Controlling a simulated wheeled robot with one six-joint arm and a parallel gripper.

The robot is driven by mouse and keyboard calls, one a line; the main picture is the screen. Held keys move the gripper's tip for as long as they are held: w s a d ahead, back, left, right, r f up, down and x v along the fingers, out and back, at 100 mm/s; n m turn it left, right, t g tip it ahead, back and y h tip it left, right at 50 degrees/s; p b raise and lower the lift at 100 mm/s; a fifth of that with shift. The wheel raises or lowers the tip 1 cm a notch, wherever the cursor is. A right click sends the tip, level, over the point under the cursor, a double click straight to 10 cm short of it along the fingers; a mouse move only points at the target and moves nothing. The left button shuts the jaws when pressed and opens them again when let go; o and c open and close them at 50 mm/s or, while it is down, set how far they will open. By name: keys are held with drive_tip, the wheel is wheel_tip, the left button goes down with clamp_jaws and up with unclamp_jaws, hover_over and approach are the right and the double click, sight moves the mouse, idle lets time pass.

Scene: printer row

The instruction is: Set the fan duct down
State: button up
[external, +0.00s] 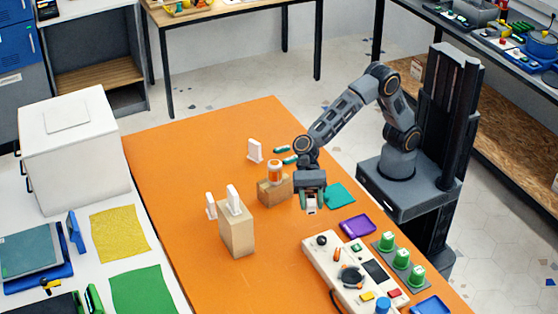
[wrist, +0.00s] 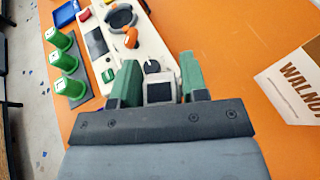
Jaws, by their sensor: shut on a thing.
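My gripper (external: 311,196) is over the orange table, near its right side. In the wrist view its two green fingers (wrist: 160,78) are closed on a small pale grey piece with a dark square face (wrist: 160,90), which I take to be the fan duct. The piece also shows in the external view as a small whitish shape (external: 311,203) under the gripper. Its lower part is hidden, and I cannot tell whether it touches the table.
Left of the gripper are a small wooden block (external: 269,193) with an orange-white jar (external: 274,172) and a taller block (external: 236,235). A white control panel (external: 340,266), purple tray (external: 357,226), teal mat (external: 341,194) and green cylinders (external: 401,258) are nearby.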

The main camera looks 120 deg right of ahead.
drive_tip(key=w+a+f, duration=0.1)
drive_tip(key=w+f, duration=0.1)
drive_tip(key=w, duration=0.1)
drive_tip(key=w+a+f, duration=0.1)
drive_tip(key=w+f, duration=0.2)
drive_tip(key=w, duration=0.1)
drive_tip(key=w+a+f, duration=0.2)
drive_tip(key=w+f, duration=0.1)
drive_tip(key=shift+w+f, duration=0.1)
drive_tip(key=shift+w, duration=0.1)
drive_tip(key=shift+w+a+f, duration=0.2)
drive_tip(key=shift+w+f, duration=0.1)
drive_tip(key=shift+f, duration=1.65)
drive_tip(key=shift+f, duration=0.1)
